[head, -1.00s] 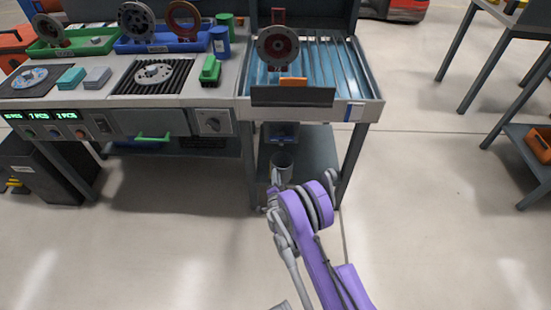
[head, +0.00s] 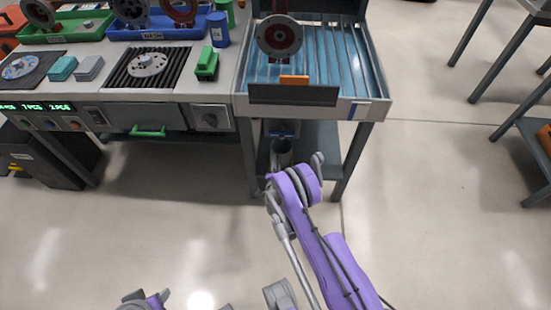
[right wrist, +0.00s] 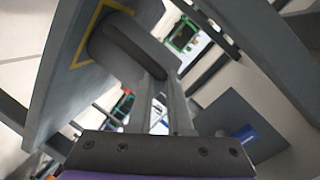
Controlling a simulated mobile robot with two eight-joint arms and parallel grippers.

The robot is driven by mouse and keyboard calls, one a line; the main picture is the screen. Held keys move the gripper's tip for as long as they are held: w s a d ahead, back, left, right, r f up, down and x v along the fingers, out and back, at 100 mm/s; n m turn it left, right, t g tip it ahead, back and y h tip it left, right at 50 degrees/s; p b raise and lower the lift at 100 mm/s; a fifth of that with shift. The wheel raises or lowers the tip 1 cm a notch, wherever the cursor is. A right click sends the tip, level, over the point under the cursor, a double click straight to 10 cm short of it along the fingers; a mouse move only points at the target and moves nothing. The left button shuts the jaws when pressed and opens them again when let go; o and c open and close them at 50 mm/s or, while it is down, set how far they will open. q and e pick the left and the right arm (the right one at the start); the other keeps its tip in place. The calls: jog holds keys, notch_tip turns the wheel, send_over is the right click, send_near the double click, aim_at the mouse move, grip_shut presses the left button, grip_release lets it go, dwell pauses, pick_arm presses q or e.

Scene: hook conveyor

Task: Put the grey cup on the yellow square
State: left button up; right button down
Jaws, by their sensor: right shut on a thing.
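The grey cup (head: 281,147) is on the lower shelf level under the conveyor table in the head view, just beyond my right gripper (head: 280,165). In the right wrist view the dark grey cup (right wrist: 130,42) is between the fingers of my right gripper (right wrist: 152,82), which is shut on it. The yellow square (right wrist: 79,58) shows there as an outline on a grey surface. The cup's end overlaps the outline and hides part of it; whether it touches the surface I cannot tell. My left gripper is not clearly in view.
The conveyor table (head: 362,112) stands above the shelf (head: 318,160), its legs on both sides of my right arm. A workbench (head: 75,94) with trays and parts adjoins on the left.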

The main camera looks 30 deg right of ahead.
jog(key=shift+f, duration=0.1)
jog(key=c, duration=0.8)
grip_release()
jog(key=shift+c, duration=0.2)
